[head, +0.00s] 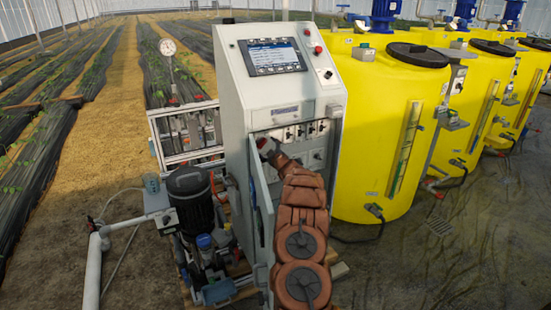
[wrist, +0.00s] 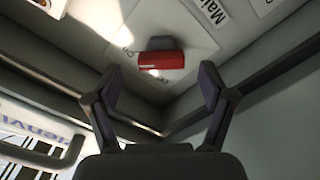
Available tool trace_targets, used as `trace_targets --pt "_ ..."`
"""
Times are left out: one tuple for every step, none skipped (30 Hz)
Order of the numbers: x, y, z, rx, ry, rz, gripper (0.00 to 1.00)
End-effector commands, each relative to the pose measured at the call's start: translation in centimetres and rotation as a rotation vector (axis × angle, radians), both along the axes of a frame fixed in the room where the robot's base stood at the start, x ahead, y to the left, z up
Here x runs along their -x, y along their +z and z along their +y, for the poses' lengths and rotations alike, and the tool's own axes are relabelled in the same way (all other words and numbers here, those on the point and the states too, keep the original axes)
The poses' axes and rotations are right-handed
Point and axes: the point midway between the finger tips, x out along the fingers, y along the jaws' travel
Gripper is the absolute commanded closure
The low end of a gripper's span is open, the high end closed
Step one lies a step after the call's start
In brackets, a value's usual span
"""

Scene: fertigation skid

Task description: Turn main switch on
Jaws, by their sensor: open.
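The main switch (wrist: 161,59) shows in the wrist view as a red handle with a grey part, on a pale plate. Part of a label reading "Mai" (wrist: 208,12) sits beside it. The handle lies crosswise in the picture; small marks stand near it, too blurred to read surely. My gripper (wrist: 162,82) is open, with its two dark fingers on either side below the handle. The handle appears ahead of the gap between them, apart from both. In the head view my arm reaches into the control cabinet (head: 250,103), and the switch cannot be made out.
The cabinet door (head: 261,235) stands open beside my arm, on its left. A screen (head: 272,56) and a red button (head: 318,50) are on the cabinet's upper face. A yellow tank (head: 375,150) stands close on the right. A pump motor (head: 190,195) is at the left.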

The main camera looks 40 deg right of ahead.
Motion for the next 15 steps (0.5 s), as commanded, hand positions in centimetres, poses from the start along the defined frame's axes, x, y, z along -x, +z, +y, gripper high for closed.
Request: trace_targets --pt "0.4 0.0 0.2 -0.004 -0.001 0.001 0.18" --pt "0.6 0.0 0.3 -0.005 -0.001 0.001 0.18" --pt "0.9 0.0 0.4 -0.004 -0.001 0.001 0.18" --pt "1.1 0.0 0.5 -0.004 -0.001 0.001 0.18" --pt "1.4 0.0 0.5 -0.003 0.0 0.0 0.18" --pt "1.7 0.0 0.7 -0.004 0.001 0.001 0.18" --pt "2.0 -0.1 0.8 -0.004 0.001 0.001 0.18" --pt "2.2 -0.1 0.9 -0.005 0.001 0.001 0.18" --pt "2.6 0.0 1.0 -0.004 0.001 0.0 0.18" --pt "2.9 0.1 1.1 -0.003 0.0 -0.001 0.18" --pt "3.1 0.1 1.1 -0.004 -0.001 -0.002 0.18" --pt "3.5 0.1 1.2 -0.004 -0.001 -0.002 0.18" --pt "3.8 0.0 1.3 -0.003 -0.001 0.0 0.18" --pt "4.1 -0.1 1.4 -0.006 -0.001 0.002 0.18" --pt "4.5 -0.1 1.6 -0.006 -0.001 0.002 0.18"
